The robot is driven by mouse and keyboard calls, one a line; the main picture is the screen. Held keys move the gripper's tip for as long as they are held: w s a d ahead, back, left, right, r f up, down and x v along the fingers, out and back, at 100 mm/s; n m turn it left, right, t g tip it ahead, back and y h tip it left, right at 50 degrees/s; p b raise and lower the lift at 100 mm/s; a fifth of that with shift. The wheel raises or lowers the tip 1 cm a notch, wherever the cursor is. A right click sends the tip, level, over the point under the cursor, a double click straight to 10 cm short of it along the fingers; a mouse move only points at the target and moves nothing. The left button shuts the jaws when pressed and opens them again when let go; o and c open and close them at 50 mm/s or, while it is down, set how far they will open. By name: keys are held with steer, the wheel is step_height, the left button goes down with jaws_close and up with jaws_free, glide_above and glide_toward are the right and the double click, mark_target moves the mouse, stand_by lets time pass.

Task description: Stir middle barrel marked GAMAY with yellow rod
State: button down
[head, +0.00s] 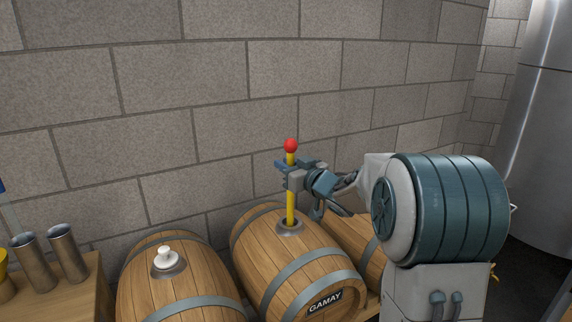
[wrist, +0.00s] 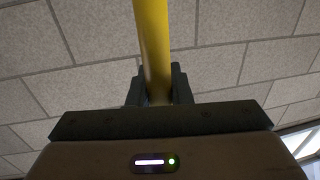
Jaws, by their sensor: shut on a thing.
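The yellow rod (head: 291,205) with a red ball (head: 291,146) on top stands upright in the head view. Its lower end goes into the bung hole (head: 290,228) of the middle barrel (head: 285,262), which carries a black GAMAY label (head: 325,301). The part of the rod inside the barrel is hidden. My gripper (head: 290,173) is shut on the rod a little below the red ball, above the barrel. In the wrist view the yellow rod (wrist: 151,40) runs between the dark fingers (wrist: 158,88).
A barrel (head: 178,290) with a white bung (head: 165,257) lies to the left. Another barrel (head: 345,240) is partly hidden behind my arm at right. Metal cups (head: 66,253) stand on a wooden surface at far left. A block wall (head: 180,90) rises behind; a steel tank (head: 545,130) stands right.

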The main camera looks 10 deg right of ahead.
step_height(320, 180, down, 4)
steer(key=b, duration=0.3)
steer(key=shift+f, duration=0.2)
steer(key=shift+a, duration=0.1)
stand_by(0.5)
